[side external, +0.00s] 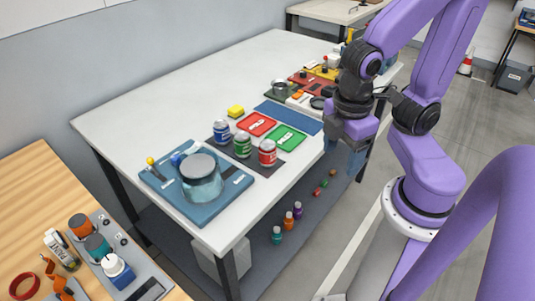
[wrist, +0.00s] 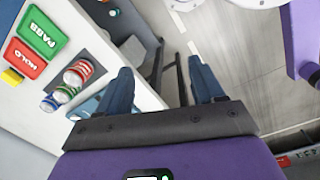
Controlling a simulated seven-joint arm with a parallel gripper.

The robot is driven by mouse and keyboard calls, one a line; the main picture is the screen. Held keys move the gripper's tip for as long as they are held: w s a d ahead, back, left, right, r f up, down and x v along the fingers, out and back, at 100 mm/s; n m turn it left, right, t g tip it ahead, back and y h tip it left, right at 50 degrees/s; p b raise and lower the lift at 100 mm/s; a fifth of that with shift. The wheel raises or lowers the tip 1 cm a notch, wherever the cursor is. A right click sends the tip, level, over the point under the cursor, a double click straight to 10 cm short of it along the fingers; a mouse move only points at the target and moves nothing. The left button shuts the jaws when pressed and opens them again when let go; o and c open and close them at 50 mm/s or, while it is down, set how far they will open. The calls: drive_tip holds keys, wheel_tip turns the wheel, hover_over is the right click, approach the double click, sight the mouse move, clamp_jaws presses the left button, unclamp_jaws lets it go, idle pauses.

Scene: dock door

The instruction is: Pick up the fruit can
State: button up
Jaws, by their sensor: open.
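Three cans stand upright in a row on a dark mat on the white table: a blue one (side external: 221,131), a green one (side external: 242,145) and a red one (side external: 267,153). Their labels are too small to read, so I cannot tell which is the fruit can. The wrist view shows the red can (wrist: 78,73), the green can (wrist: 66,93) and the blue can (wrist: 48,104) left of my fingers. My gripper (side external: 345,158) is open and empty, pointing down beyond the table's right edge, apart from the cans. The wrist view shows the gap between its fingers (wrist: 161,72) over the floor.
A red HOLD tray (side external: 256,124) and a green PASS tray (side external: 286,138) lie behind the cans, with a yellow block (side external: 236,111). A blue board with a glass jar (side external: 201,182) is at the front. Small bottles (side external: 288,220) stand on the lower shelf.

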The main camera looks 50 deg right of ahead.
drive_tip(key=w+a+f+n+t+h, duration=0.2)
drive_tip(key=w+f+n+h, duration=0.3)
drive_tip(key=w, duration=0.3)
drive_tip(key=n+t+h, duration=0.5)
drive_tip(key=n+h, duration=0.1)
approach(265, 151)
drive_tip(key=x, duration=0.9)
drive_tip(key=shift+d, duration=0.15)
drive_tip(key=x, duration=0.2)
drive_tip(key=f+x, duration=0.1)
drive_tip(key=x, duration=0.1)
drive_tip(key=shift+s+d, duration=0.1)
drive_tip(key=shift+s, duration=0.05)
drive_tip(key=shift+w+d+f, duration=0.2)
drive_tip(key=shift+w+d, duration=0.05)
drive_tip(key=shift+d, duration=0.1)
drive_tip(key=c, duration=0.8)
drive_tip(key=shift+r, duration=0.15)
